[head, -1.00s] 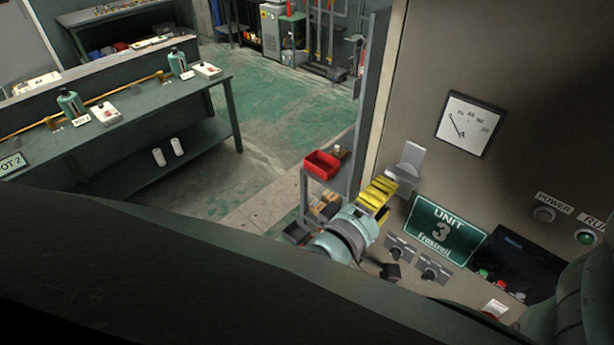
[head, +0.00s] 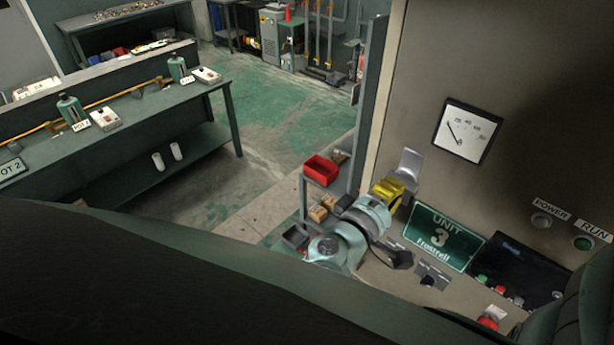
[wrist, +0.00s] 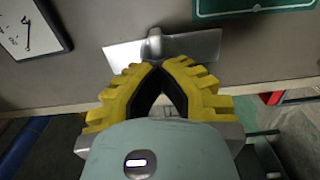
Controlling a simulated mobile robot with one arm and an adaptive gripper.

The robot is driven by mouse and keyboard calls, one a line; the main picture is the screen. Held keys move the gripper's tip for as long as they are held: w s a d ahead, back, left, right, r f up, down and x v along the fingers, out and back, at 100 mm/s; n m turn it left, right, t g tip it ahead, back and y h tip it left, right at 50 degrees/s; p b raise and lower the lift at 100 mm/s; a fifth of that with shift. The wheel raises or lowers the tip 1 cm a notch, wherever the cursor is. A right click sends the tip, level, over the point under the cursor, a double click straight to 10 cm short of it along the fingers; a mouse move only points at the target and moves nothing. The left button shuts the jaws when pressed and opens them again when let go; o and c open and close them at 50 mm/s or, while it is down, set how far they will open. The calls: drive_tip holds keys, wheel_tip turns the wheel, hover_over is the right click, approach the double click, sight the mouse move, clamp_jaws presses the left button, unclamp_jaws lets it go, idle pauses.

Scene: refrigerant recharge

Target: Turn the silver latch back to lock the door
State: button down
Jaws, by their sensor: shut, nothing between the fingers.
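The silver latch (head: 409,162) is on the grey-brown door panel (head: 420,75), between the gauge and the green sign. The wrist view shows it as a flat silver plate (wrist: 197,47) extending to both sides of a raised rounded middle. My gripper (head: 398,181) is at the latch's lower end in the head view. In the wrist view my gripper's yellow, black-lined fingers (wrist: 153,66) meet at their tips, just below the latch's middle. They are shut with nothing between them. I cannot tell whether the tips touch the latch. The fingers partly hide its lower end in the head view.
A gauge (head: 466,130) is left of the latch in the wrist view; the green Unit 3 sign (head: 442,237) is close on the other side. Dark knobs (head: 431,275) sit below the sign. A shelf with a red bin (head: 321,170) stands beyond the panel's edge.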

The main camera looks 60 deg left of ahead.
drive_tip(key=shift+f+b, duration=0.1)
drive_tip(key=shift+b, duration=0.25)
drive_tip(key=shift+m+b, duration=1.3)
drive_tip(key=shift+b, duration=0.9)
drive_tip(key=shift+m+b, duration=0.7)
drive_tip(key=shift+b, duration=0.7)
drive_tip(key=shift+m+b, duration=0.8)
drive_tip(key=shift+b, duration=0.6)
drive_tip(key=shift+m+b, duration=1.6)
drive_tip(key=shift+b, duration=1.35)
drive_tip(key=shift+m+b, duration=0.4)
drive_tip(key=shift+b, duration=0.35)
drive_tip(key=shift+m+b, duration=1.5)
drive_tip(key=shift+b, duration=1.25)
